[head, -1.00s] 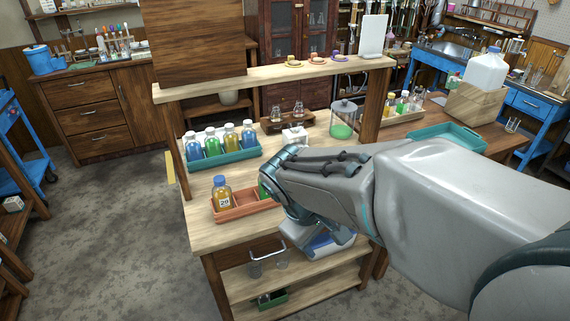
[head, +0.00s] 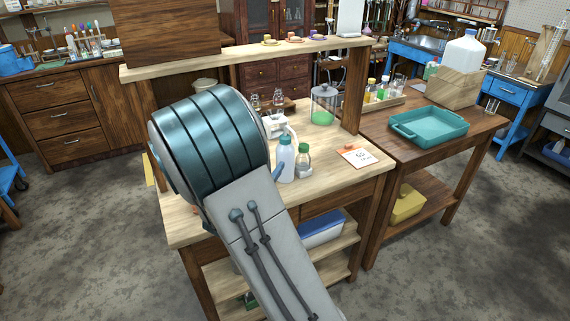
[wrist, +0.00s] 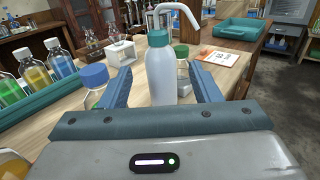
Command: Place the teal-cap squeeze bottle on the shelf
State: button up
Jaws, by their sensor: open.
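The teal-cap squeeze bottle (head: 285,162) stands upright on the wooden bench, pale and with a bent spout. It also shows in the wrist view (wrist: 160,72), straight ahead of my gripper (wrist: 161,70). My gripper is open, with one blue finger to each side of the bottle in that view; I see no contact. In the head view my arm hides most of the gripper. The raised wooden shelf (head: 240,57) runs along the back of the bench, with several small items on its right half and a dark wooden board at its left.
A small clear bottle with a green cap (head: 303,162) stands close right of the squeeze bottle. A blue-capped bottle (wrist: 95,78) is near my left finger. A lidded jar (head: 323,108) and a white device (head: 274,126) stand behind. A paper card (head: 357,156) lies on bare bench.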

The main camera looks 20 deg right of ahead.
aim_at(283, 143)
jog(key=p+x, duration=0.1)
jog(key=x, duration=1.2)
jog(key=shift+w+d+p, duration=0.15)
jog(key=shift+w+p, duration=0.15)
jog(key=shift+p, duration=0.05)
jog(key=shift+c, duration=0.4)
jog(key=c, duration=0.7)
